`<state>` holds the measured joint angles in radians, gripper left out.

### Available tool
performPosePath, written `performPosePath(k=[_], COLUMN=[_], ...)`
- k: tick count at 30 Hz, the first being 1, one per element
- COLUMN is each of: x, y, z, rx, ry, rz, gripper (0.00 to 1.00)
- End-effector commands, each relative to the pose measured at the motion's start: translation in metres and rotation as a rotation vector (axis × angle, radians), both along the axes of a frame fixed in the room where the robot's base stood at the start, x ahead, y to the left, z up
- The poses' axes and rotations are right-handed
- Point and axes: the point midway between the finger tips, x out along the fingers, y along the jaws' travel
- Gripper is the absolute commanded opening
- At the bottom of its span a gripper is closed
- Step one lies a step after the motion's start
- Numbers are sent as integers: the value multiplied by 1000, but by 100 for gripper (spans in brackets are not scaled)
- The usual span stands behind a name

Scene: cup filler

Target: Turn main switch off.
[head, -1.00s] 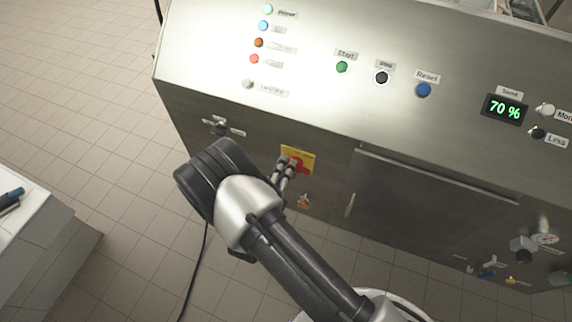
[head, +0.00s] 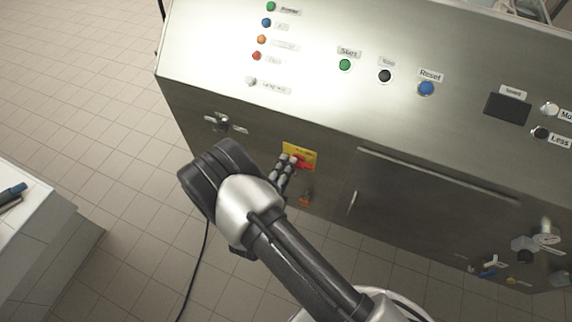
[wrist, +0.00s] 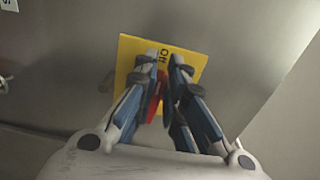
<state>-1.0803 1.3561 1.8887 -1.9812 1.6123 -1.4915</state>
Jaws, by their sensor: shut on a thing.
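The main switch is a red rotary handle (wrist: 155,97) on a yellow plate (wrist: 131,50) on the machine's front panel. In the wrist view the plate's "Off" marking shows at its top. In the head view the yellow plate (head: 301,150) is partly covered by my gripper (head: 290,162). In the wrist view my gripper (wrist: 164,72) is in front of the plate, its fingers on both sides of the red handle and shut on it. Part of the handle is hidden between the fingers.
The sloped panel above carries a green Start button (head: 345,65), a black button (head: 385,76) and a blue Reset button (head: 427,88). The speed display (head: 507,108) is dark. An orange part (head: 305,200) sits below the switch. A white counter (head: 30,225) stands at left.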

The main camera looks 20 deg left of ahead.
Motion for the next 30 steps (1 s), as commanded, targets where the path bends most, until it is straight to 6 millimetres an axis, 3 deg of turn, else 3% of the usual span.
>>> performPosePath(k=[6, 7, 15, 25, 30], x=[0, 0, 0, -1, -18], y=[-1, -1, 0, 0, 3], z=[-1, -1, 0, 0, 0], rx=[-3, -3, -1, 0, -1], ry=[2, 2, 1, 0, 1], rz=[0, 0, 0, 0, 5], gripper=[0, 12, 30, 31, 31])
